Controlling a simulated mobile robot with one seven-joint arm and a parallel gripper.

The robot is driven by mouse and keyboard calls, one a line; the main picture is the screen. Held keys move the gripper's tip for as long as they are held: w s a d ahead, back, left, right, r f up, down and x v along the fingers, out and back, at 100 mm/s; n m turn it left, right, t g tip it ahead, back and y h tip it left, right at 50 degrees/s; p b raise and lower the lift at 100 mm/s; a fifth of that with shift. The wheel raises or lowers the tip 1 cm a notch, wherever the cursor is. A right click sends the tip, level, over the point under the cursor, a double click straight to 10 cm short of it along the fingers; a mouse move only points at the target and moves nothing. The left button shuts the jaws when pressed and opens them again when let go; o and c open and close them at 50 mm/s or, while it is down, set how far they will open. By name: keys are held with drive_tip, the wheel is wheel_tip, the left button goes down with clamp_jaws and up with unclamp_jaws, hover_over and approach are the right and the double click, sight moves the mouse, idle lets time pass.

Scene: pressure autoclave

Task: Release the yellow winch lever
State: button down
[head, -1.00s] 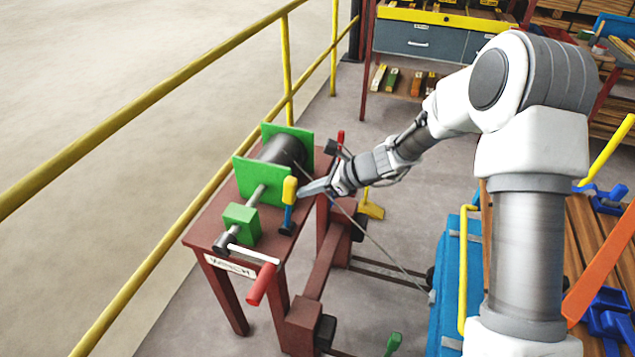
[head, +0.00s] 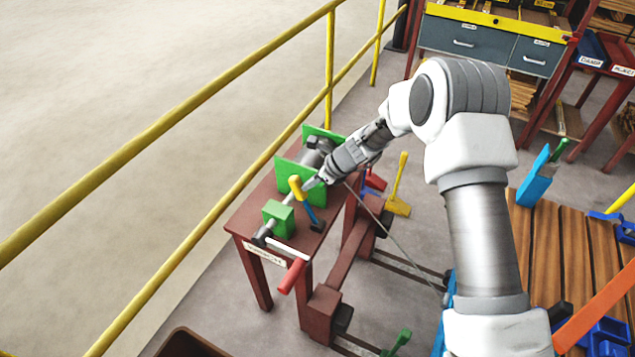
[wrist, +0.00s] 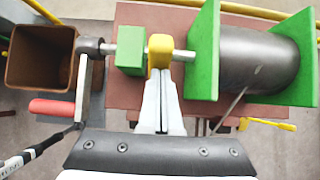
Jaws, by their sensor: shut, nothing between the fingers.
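The winch lever has a yellow handle (head: 296,187) on a blue shaft (head: 308,212) and stands on the front edge of the brown winch table. It leans to the left, away from my gripper. In the wrist view its yellow handle (wrist: 160,48) is just beyond my fingertips. My gripper (head: 310,184) is shut and empty, its tips at or against the handle's near side; the wrist view shows the fingers together (wrist: 160,78). I cannot tell for sure whether they touch. The grey winch drum (wrist: 262,62) sits between green plates (wrist: 202,55), with a cable running off it.
A crank with a red handle (head: 293,275) hangs at the table's front left. A green bearing block (head: 278,215) holds the shaft beside the lever. A yellow railing (head: 205,252) runs behind the table. A yellow pedal-like lever (head: 398,195) stands on the floor to the right.

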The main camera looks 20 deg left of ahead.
drive_tip(key=shift+a, duration=0.4)
drive_tip(key=shift+a+r, duration=0.15)
drive_tip(key=shift+a, duration=0.1)
drive_tip(key=shift+d, duration=0.1)
drive_tip(key=v, duration=1.3)
drive_tip(key=shift+d+p, duration=0.4)
